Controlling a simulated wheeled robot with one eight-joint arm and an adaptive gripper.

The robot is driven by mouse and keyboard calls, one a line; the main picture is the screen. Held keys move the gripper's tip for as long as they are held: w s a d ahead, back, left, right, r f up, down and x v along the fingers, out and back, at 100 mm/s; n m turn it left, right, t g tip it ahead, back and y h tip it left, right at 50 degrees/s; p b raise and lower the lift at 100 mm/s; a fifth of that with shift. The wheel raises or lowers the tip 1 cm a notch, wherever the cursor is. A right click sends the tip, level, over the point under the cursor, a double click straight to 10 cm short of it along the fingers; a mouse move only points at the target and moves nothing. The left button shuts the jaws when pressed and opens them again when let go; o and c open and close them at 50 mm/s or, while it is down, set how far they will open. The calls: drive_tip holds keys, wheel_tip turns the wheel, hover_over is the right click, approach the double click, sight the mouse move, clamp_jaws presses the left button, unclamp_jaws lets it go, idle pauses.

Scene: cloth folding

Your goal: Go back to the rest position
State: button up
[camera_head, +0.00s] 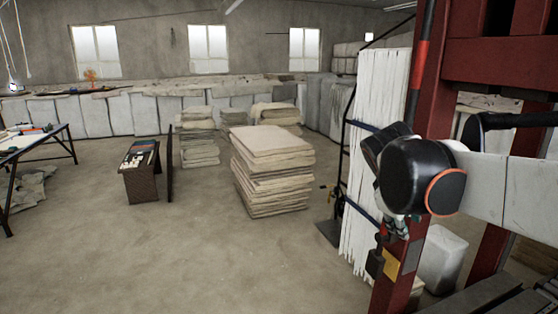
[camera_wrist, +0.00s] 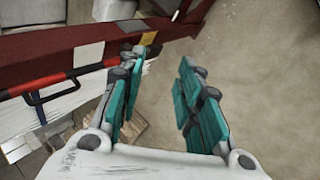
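My gripper (camera_wrist: 167,56) is open in the wrist view, its two green-padded fingers apart with nothing between them but bare floor. In the head view, my gripper (camera_head: 396,228) hangs small and partly hidden below the black joint of my arm, at the right. It is close to a red metal post (camera_head: 393,277), which also crosses the upper left of the wrist view (camera_wrist: 60,57). I cannot tell whether they touch. No cloth is in the gripper.
A tall cloth stack (camera_head: 268,175) stands mid-floor, with smaller stacks (camera_head: 198,140) behind. A small dark stand (camera_head: 141,183) and a table (camera_head: 30,142) are at left. White boards (camera_head: 372,95) stand beside the post. The front left floor is clear.

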drive_tip(key=s+a+f+m+t+y+b, duration=0.1)
drive_tip(key=s+a+f+m+y, duration=0.1)
drive_tip(key=s+f, duration=0.4)
drive_tip(key=s+a+f+m+t+y+b, duration=0.1)
drive_tip(key=s+a+f+m+y, duration=0.2)
drive_tip(key=s, duration=1)
wheel_tip(320, 180, down, 4)
drive_tip(key=a+m, duration=0.2)
drive_tip(key=shift+s+a+f, duration=0.2)
drive_tip(key=shift+a, duration=0.1)
